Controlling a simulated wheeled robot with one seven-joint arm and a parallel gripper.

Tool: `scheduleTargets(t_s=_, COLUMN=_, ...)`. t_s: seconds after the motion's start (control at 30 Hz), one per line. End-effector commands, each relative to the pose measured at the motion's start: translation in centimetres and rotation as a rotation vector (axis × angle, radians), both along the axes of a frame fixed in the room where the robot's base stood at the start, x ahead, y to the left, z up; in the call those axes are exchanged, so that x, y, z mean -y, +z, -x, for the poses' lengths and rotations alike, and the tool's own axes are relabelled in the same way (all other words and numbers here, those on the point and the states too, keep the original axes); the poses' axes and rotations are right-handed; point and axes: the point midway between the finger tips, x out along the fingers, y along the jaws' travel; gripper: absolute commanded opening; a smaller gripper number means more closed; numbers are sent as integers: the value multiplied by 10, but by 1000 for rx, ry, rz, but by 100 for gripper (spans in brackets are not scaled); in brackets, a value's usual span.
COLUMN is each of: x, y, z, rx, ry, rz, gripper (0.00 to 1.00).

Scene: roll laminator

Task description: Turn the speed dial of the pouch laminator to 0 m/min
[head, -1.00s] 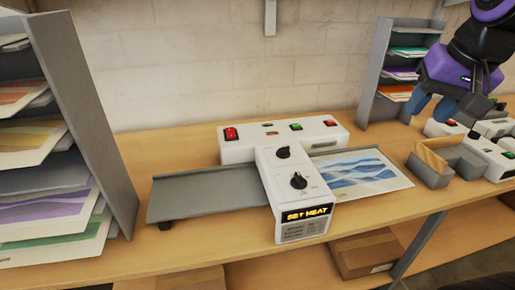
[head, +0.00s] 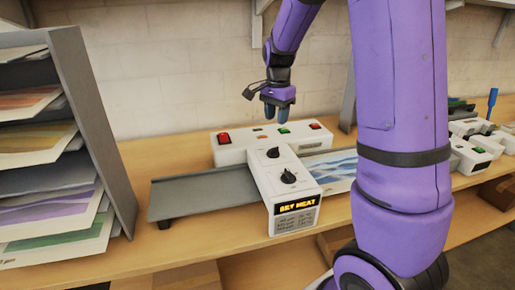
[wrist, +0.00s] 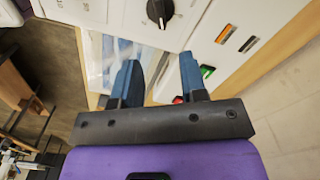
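The white pouch laminator (head: 262,196) stands on the wooden bench, its display (head: 297,203) reading "SET HEAT". Its front housing has two black dials, a rear one (head: 273,153) and a front one (head: 288,176); I cannot read their labels, so which is the speed dial is unclear. One black dial (wrist: 160,10) with a pale pointer line shows at the top edge of the wrist view. My gripper (head: 277,112) hangs above the laminator's rear body, behind the dials and touching neither. Its two blue fingers (wrist: 160,75) are apart with nothing between them.
The rear body carries a red switch (head: 224,138) and a green switch (head: 284,130). A grey tray (head: 203,190) extends left, and a blue printed sheet (head: 332,168) lies right, partly hidden by my arm. A paper rack (head: 85,120) stands left. More white devices (head: 468,155) stand right.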

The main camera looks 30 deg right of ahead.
Motion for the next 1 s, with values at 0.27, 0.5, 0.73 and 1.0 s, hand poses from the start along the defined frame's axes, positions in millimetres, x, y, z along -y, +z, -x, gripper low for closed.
scheduleTargets(t_s=0.27, x=1, y=-27, z=0, rx=-6, ry=-6, rz=0, gripper=39)
scheduleTargets(t_s=0.5, x=1, y=-70, z=0, rx=-6, ry=-5, rz=0, gripper=39)
scheduleTargets(t_s=0.73, x=1, y=-100, z=0, rx=-4, ry=-5, rz=0, gripper=39)
scheduleTargets(t_s=1.0, x=1, y=-109, z=-1, rx=-2, ry=-4, rz=0, gripper=39)
